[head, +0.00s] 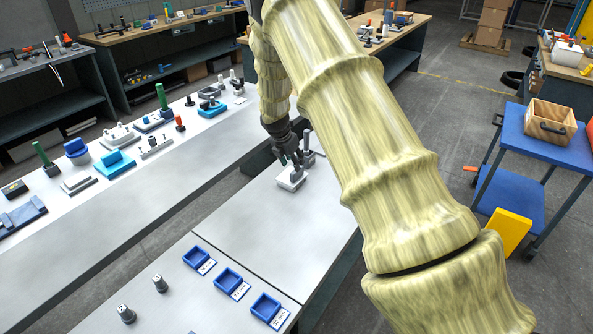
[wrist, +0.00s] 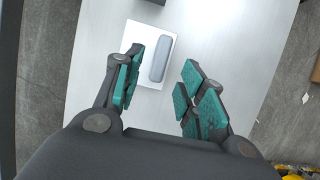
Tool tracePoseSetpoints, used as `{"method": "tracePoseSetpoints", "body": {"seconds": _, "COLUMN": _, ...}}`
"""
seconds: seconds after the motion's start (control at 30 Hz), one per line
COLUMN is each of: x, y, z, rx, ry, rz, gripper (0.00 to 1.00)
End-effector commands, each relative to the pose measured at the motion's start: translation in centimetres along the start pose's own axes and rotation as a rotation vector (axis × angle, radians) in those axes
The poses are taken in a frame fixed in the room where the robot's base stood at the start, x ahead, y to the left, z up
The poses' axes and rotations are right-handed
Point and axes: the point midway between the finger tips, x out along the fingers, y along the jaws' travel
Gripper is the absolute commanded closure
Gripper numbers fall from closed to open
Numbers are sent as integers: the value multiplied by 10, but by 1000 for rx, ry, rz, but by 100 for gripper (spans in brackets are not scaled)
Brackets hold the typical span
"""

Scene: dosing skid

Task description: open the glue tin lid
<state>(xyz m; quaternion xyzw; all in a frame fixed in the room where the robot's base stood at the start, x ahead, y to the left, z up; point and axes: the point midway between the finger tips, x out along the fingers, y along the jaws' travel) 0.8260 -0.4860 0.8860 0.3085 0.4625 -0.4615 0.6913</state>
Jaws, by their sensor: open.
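My gripper (head: 297,161) is above the far part of the nearer grey bench, partly behind my own arm. In the wrist view my gripper (wrist: 164,86) is open, with its teal-padded fingers apart and nothing between the tips. A white block-like base (head: 291,181) stands on the bench just under the fingers. In the wrist view this white base (wrist: 135,42) carries a rounded grey-blue bar (wrist: 160,58), which lies ahead of the fingertips, apart from them. I cannot tell for sure whether this is the glue tin and its lid; no label is readable.
A long bench at left (head: 130,190) holds several fixtures. A blue cart (head: 545,140) with a wooden box stands at right.

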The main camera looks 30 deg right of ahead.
Motion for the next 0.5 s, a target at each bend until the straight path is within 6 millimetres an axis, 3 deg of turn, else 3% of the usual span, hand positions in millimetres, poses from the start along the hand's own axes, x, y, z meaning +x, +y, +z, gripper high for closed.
{"method": "tracePoseSetpoints", "body": {"seconds": 0.5, "x": 61, "y": -1, "z": 1, "rx": 2, "ry": 0, "rz": -1, "gripper": 60}}
